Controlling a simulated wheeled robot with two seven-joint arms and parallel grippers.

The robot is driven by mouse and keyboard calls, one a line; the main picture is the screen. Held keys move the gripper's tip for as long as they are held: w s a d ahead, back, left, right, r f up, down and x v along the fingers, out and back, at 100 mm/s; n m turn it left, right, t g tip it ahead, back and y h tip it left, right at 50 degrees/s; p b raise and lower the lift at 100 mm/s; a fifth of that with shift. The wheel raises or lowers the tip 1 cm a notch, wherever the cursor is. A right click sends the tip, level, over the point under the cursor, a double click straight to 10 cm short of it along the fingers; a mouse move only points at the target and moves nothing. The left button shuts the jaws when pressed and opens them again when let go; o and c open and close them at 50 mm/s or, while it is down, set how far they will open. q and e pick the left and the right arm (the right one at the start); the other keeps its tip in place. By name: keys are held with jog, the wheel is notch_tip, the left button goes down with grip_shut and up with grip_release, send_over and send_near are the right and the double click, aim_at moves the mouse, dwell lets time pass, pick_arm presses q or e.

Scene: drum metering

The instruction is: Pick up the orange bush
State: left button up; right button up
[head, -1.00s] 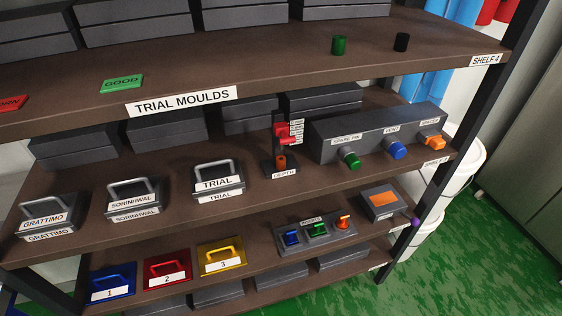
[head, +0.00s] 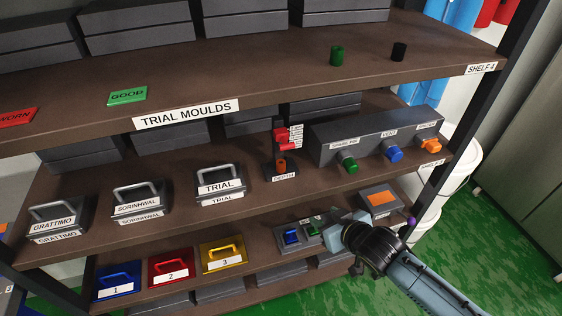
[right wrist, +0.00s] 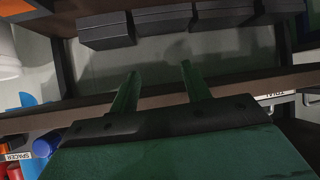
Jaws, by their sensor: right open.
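In the head view an orange piece (head: 281,165) stands in the small dark DEPTH stand on the middle shelf. Another orange piece (head: 432,145) sticks out of the front of the long grey block at the right. In the small grey tray (head: 281,246) on the lower shelf I see a blue piece (head: 291,237) and a green piece (head: 314,229). The tray's right end is hidden behind my right gripper (head: 332,229). My left gripper is out of view.
A grey box with an orange top (head: 383,198) stands right of the gripper, with a purple knob. Blue, red and yellow handled blocks (head: 223,254) are to the left. The middle shelf edge (head: 230,200) runs above. Green and black cylinders (head: 398,51) stand on the upper shelf.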

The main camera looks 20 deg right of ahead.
jog(key=t+y, duration=0.2)
send_near(283, 168)
jog(key=v, duration=0.4)
jog(key=shift+n, duration=0.4)
jog(key=x, duration=1.3)
jog(key=shift+f, duration=0.1)
jog(key=shift+c, duration=0.2)
grip_shut()
